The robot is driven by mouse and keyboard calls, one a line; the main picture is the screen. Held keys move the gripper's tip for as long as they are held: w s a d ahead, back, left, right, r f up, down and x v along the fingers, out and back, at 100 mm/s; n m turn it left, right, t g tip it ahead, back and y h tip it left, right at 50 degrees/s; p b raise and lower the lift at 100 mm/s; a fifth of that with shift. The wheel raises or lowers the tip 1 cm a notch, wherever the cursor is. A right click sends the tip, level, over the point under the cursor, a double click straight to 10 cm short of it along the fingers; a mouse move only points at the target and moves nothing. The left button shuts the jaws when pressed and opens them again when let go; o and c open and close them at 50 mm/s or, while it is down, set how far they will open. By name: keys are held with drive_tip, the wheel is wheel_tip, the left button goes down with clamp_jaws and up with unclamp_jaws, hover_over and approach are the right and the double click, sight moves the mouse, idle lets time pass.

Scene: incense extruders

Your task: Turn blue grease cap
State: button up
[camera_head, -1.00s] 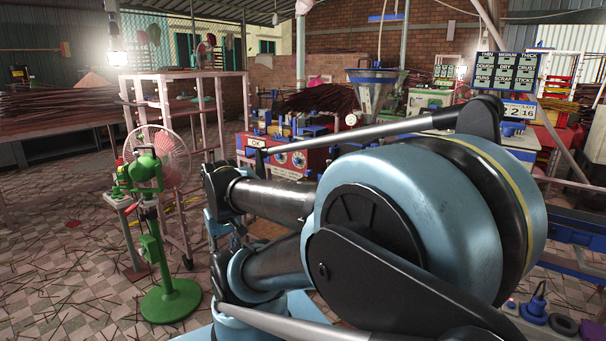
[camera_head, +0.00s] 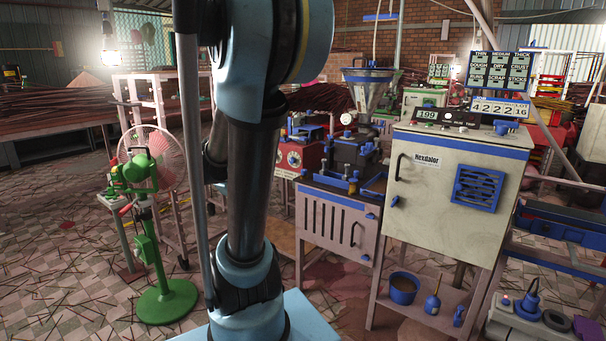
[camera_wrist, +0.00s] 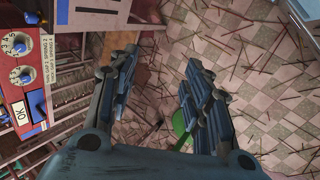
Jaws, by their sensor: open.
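My gripper (camera_wrist: 162,62) is open in the wrist view, its two jointed fingers spread apart with only the tiled floor and a bit of green between and beyond them. In the head view my arm stands upright left of centre, and the gripper is hidden behind it. The dark and blue extruder (camera_head: 357,152) stands on a pinkish stand in the centre of the head view and carries several small blue parts. I cannot tell which of these is the blue grease cap. No cap is recognisable in the wrist view.
A pale cabinet (camera_head: 434,190) with a blue vent stands right of the extruder. A red control box with dials (camera_wrist: 24,70) is at left in the wrist view. A green fan (camera_head: 155,165) stands left of my arm. Stick-strewn floor is open at the left.

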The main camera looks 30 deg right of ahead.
drive_tip(key=w+d+r+n+h, duration=0.1)
drive_tip(key=w+d+n+h, duration=0.45)
drive_tip(key=w+d, duration=0.75)
drive_tip(key=n+t+h, duration=0.1)
drive_tip(key=n+h, duration=0.5)
drive_tip(key=n, duration=0.3)
approach(302, 171)
drive_tip(key=x, duration=1.1)
drive_tip(key=shift+w+d, duration=0.2)
drive_tip(key=shift+d, duration=0.05)
clamp_jaws()
